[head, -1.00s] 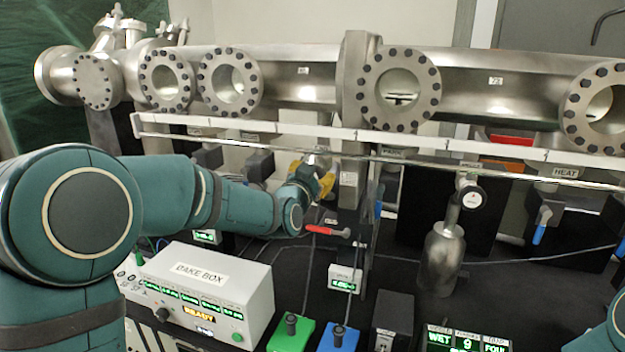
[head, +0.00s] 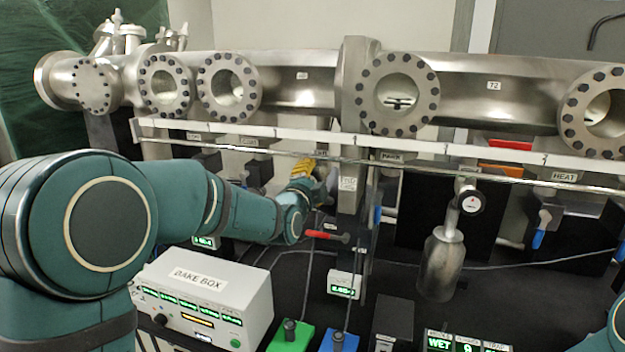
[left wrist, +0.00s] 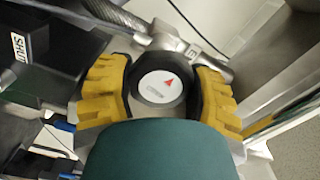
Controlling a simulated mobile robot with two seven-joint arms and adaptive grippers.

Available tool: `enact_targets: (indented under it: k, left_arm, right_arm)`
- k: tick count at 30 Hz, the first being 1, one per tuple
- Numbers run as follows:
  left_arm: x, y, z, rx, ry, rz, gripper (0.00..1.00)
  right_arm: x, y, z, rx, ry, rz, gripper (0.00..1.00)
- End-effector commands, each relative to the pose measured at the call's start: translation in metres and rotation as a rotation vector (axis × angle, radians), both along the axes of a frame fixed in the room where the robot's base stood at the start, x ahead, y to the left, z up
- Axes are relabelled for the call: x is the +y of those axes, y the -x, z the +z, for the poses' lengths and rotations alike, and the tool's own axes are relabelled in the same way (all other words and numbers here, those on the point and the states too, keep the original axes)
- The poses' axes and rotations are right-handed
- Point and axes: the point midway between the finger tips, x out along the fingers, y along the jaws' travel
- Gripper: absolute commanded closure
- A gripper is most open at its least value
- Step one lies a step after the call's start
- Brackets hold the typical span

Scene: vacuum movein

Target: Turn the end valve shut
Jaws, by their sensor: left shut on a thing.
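My left gripper (head: 312,170) reaches in under the rail at mid-picture, its yellow fingers partly hidden by its own wrist. In the left wrist view, its two yellow fingers are shut on the sides of a round dark valve knob (left wrist: 160,85). A silver stem or body shows behind the knob. A dark block with a "SHUT" label (left wrist: 18,42) stands to the left. My right gripper is out of the head view.
A steel pipe (head: 300,85) with round flanged ports runs across the back, above a white rail (head: 260,135). A red lever (head: 327,235) is just right of the left wrist. The bake box (head: 205,285) stands below the left arm. A steel bottle (head: 440,263) hangs at right.

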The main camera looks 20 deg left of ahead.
Motion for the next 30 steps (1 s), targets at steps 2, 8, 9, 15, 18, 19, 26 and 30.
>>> enact_targets:
  k: [2, 8, 9, 15, 18, 19, 26, 30]
  left_arm:
    - [-0.001, 0.000, 0.000, -0.002, -0.074, -0.001, 0.80]
    - [-0.001, 0.000, -0.001, -0.009, -0.266, -0.001, 0.80]
    - [-0.001, 0.000, -0.001, -0.010, -0.304, -0.001, 0.80]
    - [-0.001, 0.000, -0.001, -0.016, -0.493, -0.001, 0.80]
    - [-0.001, 0.000, -0.002, -0.020, -0.589, -0.001, 0.80]
    - [-0.001, 0.000, -0.002, -0.021, -0.618, -0.002, 0.80]
    - [-0.001, 0.000, -0.002, -0.029, -0.835, -0.001, 0.80]
    - [-0.001, 0.000, -0.002, -0.033, -0.964, -0.001, 0.80]
  right_arm:
    - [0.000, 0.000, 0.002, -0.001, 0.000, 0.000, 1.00]
    - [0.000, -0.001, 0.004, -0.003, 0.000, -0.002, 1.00]
    - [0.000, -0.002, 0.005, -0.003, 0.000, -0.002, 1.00]
    - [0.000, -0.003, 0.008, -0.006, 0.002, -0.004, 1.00]
    - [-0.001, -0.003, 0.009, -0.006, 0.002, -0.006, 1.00]
    - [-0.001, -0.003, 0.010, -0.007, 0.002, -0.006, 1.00]
    - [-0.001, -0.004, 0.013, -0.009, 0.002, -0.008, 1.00]
    - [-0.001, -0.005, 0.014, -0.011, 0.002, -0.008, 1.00]
